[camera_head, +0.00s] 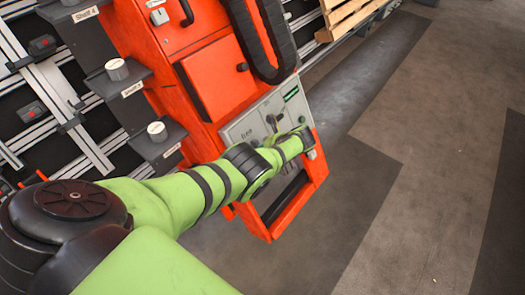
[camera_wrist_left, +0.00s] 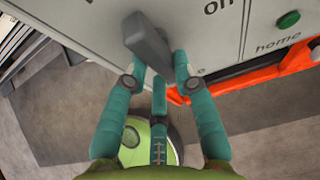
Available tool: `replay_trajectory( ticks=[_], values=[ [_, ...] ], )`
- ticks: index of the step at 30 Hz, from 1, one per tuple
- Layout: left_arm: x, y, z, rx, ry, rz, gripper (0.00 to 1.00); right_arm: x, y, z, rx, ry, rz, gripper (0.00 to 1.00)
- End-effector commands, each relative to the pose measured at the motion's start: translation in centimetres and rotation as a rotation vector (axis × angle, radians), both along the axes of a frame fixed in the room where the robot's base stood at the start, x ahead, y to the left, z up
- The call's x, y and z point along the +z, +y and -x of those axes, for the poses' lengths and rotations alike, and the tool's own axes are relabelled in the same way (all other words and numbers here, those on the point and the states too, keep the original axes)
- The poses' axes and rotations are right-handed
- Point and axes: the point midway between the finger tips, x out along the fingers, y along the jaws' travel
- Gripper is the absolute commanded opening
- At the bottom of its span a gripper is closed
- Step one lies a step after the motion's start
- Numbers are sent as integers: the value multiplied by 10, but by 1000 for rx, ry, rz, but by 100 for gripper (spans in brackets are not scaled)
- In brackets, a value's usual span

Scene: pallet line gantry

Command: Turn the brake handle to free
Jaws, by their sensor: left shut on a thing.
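A dark grey handle (camera_wrist_left: 147,40) sticks out from a pale panel (camera_wrist_left: 90,25) in the left wrist view, slanting across the picture. My left gripper (camera_wrist_left: 157,70) has teal fingers closed about the handle's lower end, one on either side and a third below. In the head view my green left arm reaches to the grey control panel (camera_head: 240,127) on the orange machine and hides the fingers and most of the handle area. Part of the panel lettering ends in "on"; the full brake labels cannot be read. My right gripper is not in view.
A green button (camera_wrist_left: 289,19) marked "home" sits right of the handle. The orange machine (camera_head: 207,75) carries a black cable loop. Shelf brackets with pale knobs (camera_head: 117,69) stand at left, and a wooden pallet (camera_head: 345,15) at the back. Floor on the right is clear.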

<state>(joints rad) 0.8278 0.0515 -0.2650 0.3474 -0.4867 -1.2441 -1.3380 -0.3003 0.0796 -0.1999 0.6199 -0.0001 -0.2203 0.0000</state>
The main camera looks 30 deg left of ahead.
Motion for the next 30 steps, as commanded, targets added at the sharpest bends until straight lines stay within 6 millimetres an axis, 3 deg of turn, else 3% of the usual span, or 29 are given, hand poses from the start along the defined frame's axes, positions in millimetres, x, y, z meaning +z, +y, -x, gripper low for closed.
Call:
replay_trajectory(
  ticks=[9,10,11,30],
  values=[
    [-1,-1,1,-6,7,-1,0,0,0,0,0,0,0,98],
    [-1,-1,1,-6,7,-1,39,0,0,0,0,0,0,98],
    [-1,-1,1,-5,7,0,51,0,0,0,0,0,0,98],
    [9,-9,0,-3,1,-2,52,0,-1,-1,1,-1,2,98]
  ],
)
